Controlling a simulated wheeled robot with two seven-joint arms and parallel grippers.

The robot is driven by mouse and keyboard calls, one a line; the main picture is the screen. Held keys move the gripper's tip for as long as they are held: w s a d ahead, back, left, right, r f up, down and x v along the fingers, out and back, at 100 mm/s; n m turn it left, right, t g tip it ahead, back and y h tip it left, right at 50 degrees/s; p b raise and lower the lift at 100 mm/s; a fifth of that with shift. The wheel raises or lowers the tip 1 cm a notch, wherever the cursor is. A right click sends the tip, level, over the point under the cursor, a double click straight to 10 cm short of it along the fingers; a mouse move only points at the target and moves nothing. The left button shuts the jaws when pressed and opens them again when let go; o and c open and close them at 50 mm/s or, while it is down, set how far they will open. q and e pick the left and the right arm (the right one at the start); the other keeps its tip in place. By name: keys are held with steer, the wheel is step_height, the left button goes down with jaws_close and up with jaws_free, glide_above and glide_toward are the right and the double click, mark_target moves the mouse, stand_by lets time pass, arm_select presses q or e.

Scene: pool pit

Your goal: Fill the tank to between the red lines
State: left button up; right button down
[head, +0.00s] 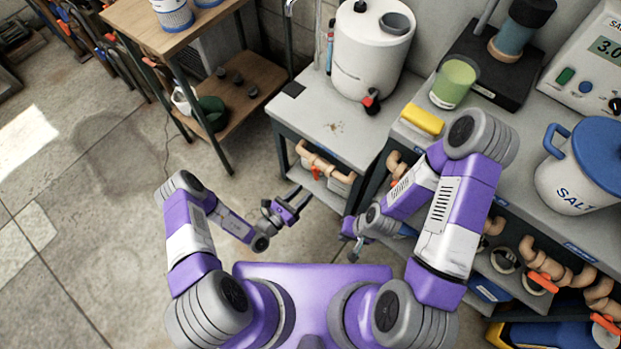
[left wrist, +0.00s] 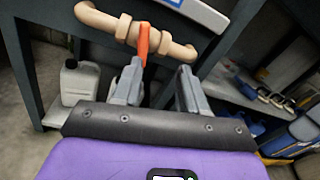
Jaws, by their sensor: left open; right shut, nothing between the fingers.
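The white tank (head: 355,75) stands on the grey bench, with a red-handled tap (head: 371,101) low on its front. Below the bench top runs a beige pipe (head: 325,163) with an orange valve handle (head: 316,172). My left gripper (head: 296,199) is open and empty, in front of the bench. In the left wrist view, the orange handle (left wrist: 143,42) shows just beyond the left fingertip; contact cannot be told. My right gripper (head: 351,238) is shut and empty, low beside the bench.
A yellow sponge (head: 423,118), green cup (head: 454,82), salt jug (head: 578,170) and meter (head: 590,65) stand on the right counter. More beige pipes with orange handles (head: 545,283) run below it. A wooden shelf table (head: 165,30) stands left. The left floor is clear.

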mark_target(313, 174)
arm_select(q)
steer(key=shift+n+t+y, duration=0.5)
steer(key=shift+y, duration=0.1)
steer(key=w+d, duration=0.1)
steer(key=w, duration=0.1)
steer(key=w+b, duration=0.1)
steer(key=w, duration=0.1)
steer(key=w+d+b, duration=0.1)
steer(key=w, duration=0.1)
steer(key=shift+w+d+f, duration=0.2)
steer(key=shift+d+f, duration=0.1)
steer(key=shift+f, duration=0.05)
steer(key=shift+w+d, duration=0.25)
steer(key=shift+w, duration=0.15)
steer(key=shift+r, duration=0.1)
steer(key=shift+c, duration=0.3)
jaws_close()
